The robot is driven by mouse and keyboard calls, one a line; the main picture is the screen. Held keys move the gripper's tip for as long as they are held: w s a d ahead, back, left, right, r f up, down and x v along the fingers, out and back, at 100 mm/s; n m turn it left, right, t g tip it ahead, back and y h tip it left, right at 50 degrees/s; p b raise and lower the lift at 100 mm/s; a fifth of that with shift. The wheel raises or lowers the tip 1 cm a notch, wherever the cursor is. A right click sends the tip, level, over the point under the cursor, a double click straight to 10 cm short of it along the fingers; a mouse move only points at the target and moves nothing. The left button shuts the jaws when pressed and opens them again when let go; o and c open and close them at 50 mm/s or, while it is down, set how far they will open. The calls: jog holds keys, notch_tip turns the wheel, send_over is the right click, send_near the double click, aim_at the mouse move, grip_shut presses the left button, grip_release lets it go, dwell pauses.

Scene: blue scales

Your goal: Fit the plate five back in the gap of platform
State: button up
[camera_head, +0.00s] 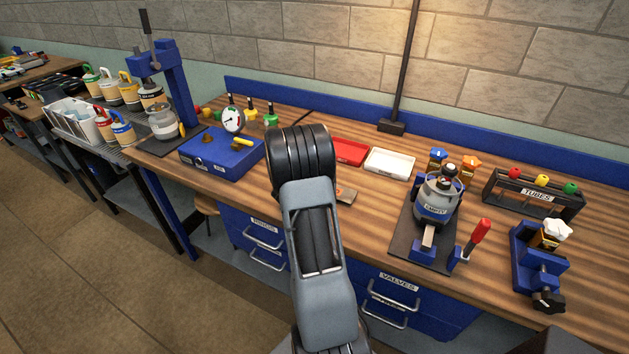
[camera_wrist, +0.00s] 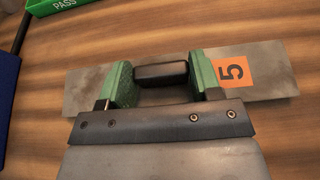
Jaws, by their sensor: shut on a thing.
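Plate five (camera_wrist: 265,65) is a flat grey metal bar with an orange label marked 5 and a raised black handle (camera_wrist: 160,73). My gripper (camera_wrist: 162,80), with green fingers, is shut on the handle, one finger at each end. The plate spans the wrist view from left to right, above the wooden bench top; I cannot tell whether it touches it. I cannot make out the platform's gap in either view.
A blue box with a gauge (camera_head: 222,158) stands left of my arm. A red tray (camera_head: 349,152) and white tray (camera_head: 390,163) lie behind. A grey cylinder marked EMPTY (camera_head: 434,212) stands right. In the wrist view, a green PASS piece (camera_wrist: 62,5) is top left.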

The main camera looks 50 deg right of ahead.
jog(key=shift+f, duration=0.4)
jog(key=shift+f+b, duration=0.25)
jog(key=shift+b, duration=0.05)
jog(key=o, duration=1.1)
jog(key=shift+r, duration=0.1)
